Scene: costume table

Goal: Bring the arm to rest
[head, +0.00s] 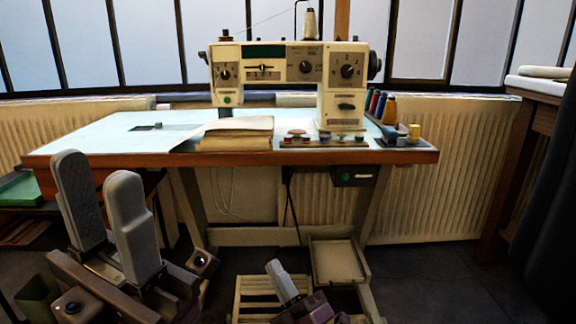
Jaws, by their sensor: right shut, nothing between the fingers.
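My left gripper (99,172) is large in the lower left, its two grey fingers pointing up and standing apart with nothing visible between them. It is in front of the table's left end. My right gripper (277,268) is low in the middle of the view, below the table's front edge. Its fingers are together and hold nothing. Most of my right arm is out of view below.
The sewing table (110,146) carries a cream sewing machine (285,62), folded cloth (236,142), thread spools (388,110) and small pots (322,137). A pedal (335,259) is on the floor beneath. A side table (540,88) stands right. Floor at lower right is clear.

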